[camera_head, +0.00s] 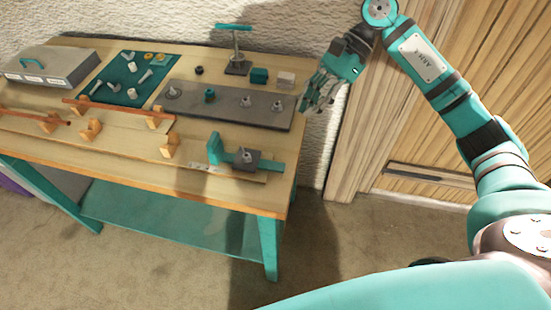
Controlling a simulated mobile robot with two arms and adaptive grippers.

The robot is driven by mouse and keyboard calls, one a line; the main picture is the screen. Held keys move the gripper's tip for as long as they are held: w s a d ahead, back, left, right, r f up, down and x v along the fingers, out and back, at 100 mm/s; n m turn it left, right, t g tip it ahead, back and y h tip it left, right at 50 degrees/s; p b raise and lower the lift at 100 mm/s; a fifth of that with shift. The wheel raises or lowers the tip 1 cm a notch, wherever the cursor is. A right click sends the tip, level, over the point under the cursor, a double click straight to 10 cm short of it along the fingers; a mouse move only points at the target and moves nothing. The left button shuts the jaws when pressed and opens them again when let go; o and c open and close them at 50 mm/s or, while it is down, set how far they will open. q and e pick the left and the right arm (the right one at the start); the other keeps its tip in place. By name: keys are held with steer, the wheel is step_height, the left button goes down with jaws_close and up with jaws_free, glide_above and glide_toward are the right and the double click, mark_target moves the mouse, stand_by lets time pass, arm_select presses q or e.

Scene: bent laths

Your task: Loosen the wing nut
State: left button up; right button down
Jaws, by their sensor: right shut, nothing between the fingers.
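The workbench (110,142) carries a dark grey plate (228,115) with several small upright fasteners in a row. One fastener (210,95) is teal and the others, such as the one near the plate's right end (277,104), are pale metal. A teal clamp (214,148) with a grey block (238,161) and a small metal piece (246,154) on top stands at the front right. Which piece is the wing nut is too small to tell. My right gripper (312,105) is shut and empty, just right of the plate and the bench edge. My left gripper is out of view.
A teal mat (120,72) with loose small parts lies at the back, beside a grey case (50,65). Reddish laths (105,106) rest on wooden supports. A wooden door (440,40) is at right.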

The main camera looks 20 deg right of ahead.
mark_target(255, 162)
steer(key=shift+n, duration=0.3)
steer(key=p+x, duration=0.1)
steer(key=x, duration=0.3)
steer(key=shift+w+a, duration=0.1)
steer(key=shift+a, duration=0.3)
steer(key=p+x, duration=0.1)
steer(key=x, duration=0.4)
steer(key=shift+a, duration=0.1)
steer(key=a, duration=0.1)
steer(key=a+p, duration=0.1)
steer(key=shift+s+a+p, duration=0.25)
steer(key=shift+s+p, duration=0.05)
steer(key=shift+s+a+f, duration=0.1)
steer(key=shift+s+a, duration=0.05)
steer(key=shift+a, duration=0.45)
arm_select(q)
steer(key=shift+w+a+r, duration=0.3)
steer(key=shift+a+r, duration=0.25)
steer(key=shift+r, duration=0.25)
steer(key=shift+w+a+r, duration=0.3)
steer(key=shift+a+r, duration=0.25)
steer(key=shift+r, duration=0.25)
arm_select(e)
steer(key=shift+a, duration=0.1)
steer(key=shift+f, duration=0.1)
